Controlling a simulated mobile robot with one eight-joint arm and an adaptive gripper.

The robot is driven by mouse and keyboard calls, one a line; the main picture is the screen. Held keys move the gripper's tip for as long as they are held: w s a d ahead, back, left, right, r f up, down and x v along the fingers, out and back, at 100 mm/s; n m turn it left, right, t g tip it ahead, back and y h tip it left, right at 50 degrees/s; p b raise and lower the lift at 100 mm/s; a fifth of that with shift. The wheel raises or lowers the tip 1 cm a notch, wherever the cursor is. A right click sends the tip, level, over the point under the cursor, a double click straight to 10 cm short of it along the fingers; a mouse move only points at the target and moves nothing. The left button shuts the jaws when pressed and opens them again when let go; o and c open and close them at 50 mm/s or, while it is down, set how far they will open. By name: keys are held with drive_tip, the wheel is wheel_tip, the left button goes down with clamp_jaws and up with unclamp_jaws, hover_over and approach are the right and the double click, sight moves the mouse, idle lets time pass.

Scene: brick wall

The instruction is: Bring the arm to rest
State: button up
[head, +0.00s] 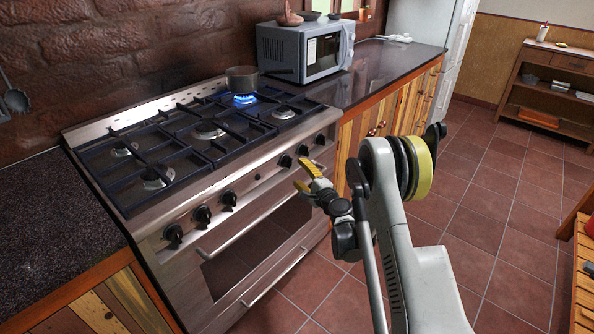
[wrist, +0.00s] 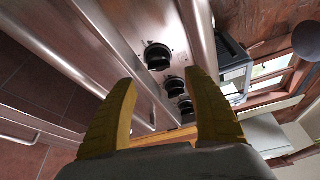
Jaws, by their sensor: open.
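My gripper (head: 311,178) has yellow fingers and is in front of the stove's control panel in the head view, near the knobs on the right side. In the wrist view my gripper (wrist: 165,95) shows its two fingers spread well apart with nothing between them. The steel stove (head: 250,160) stands against the brick wall. Its black knobs (wrist: 158,57) show just beyond the fingers in the wrist view. My arm reaches up from the lower right, bent at the elbow. Whether the fingertips touch the stove front cannot be told.
A pot (head: 242,79) stands over a lit blue flame (head: 245,99) on a back burner. A microwave (head: 305,50) sits on the dark counter (head: 385,68). A wooden shelf (head: 553,85) stands at the far right. The tiled floor (head: 490,190) right of my arm is clear.

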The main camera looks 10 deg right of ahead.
drive_tip(key=shift+s, duration=0.1)
drive_tip(key=s+a+r+n+g+y, duration=0.1)
drive_tip(key=s+a+r+n, duration=0.15)
drive_tip(key=r, duration=0.35)
drive_tip(key=s+a+r+n+g, duration=0.1)
drive_tip(key=s+a+r+n, duration=0.15)
drive_tip(key=r, duration=0.35)
drive_tip(key=s+a+r+n+g, duration=0.25)
drive_tip(key=s+r+n, duration=0.45)
drive_tip(key=s, duration=0.4)
drive_tip(key=s+d+n+g+h, duration=0.2)
drive_tip(key=s+n, duration=0.1)
drive_tip(key=s, duration=1.2)
drive_tip(key=s+d+f+n+g+h, duration=0.1)
drive_tip(key=s+d+n+g+h, duration=0.2)
drive_tip(key=s, duration=1.2)
drive_tip(key=shift+d+f, duration=0.2)
drive_tip(key=shift+f, duration=0.05)
